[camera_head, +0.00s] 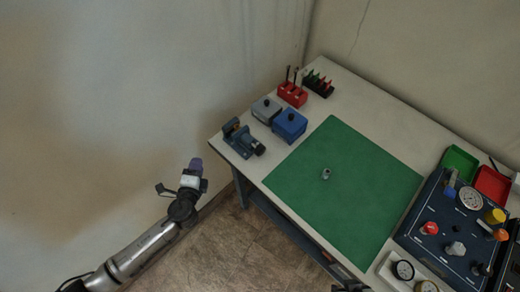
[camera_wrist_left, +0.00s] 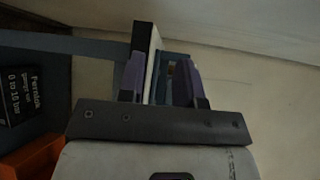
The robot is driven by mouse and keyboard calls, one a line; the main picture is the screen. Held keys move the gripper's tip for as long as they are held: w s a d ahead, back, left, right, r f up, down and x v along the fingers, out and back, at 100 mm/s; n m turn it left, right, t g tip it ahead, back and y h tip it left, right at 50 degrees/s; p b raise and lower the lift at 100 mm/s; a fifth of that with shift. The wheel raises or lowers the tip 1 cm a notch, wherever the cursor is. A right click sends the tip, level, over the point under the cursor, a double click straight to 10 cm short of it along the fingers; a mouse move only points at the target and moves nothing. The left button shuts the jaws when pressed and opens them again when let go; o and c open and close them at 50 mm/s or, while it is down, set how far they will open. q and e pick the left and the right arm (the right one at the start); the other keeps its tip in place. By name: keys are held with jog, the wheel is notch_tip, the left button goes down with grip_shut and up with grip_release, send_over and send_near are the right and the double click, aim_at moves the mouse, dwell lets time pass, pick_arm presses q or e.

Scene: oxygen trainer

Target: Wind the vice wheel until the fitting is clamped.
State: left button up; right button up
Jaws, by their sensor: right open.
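A dark blue-grey vice (camera_head: 240,136) stands at the table's near left corner. A dark round part at its right end (camera_head: 259,149) looks like the wheel. A small grey metal fitting (camera_head: 326,174) sits on the green mat (camera_head: 345,205), apart from the vice. My left gripper (camera_head: 195,164) is left of the table's edge, clear of the vice. In the left wrist view its purple fingers (camera_wrist_left: 160,82) stand apart; a dark slab with a pale edge shows between them, with a gap beside the right finger. Only a dark tip of my right gripper (camera_head: 348,287) shows at the bottom edge.
Grey (camera_head: 266,109) and blue (camera_head: 290,124) boxes stand beside the vice, with a red holder (camera_head: 293,95) behind. A gauge panel (camera_head: 450,232) and green (camera_head: 460,163) and red (camera_head: 492,183) trays fill the right. A labelled box (camera_wrist_left: 35,90) shows in the wrist view.

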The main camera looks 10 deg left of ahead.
pick_arm(q)
jog(key=d+r+m+t+h, duration=0.3)
jog(key=d+r+m+h, duration=0.3)
jog(key=m, duration=0.5)
jog(key=m+g+h, duration=0.5)
jog(key=m+h, duration=0.1)
jog(key=m, duration=0.8)
send_near(259, 148)
jog(key=b+x, duration=0.1)
jog(key=x, duration=0.9)
jog(key=shift+w+d, duration=0.15)
jog(key=shift+d, duration=0.05)
grip_shut()
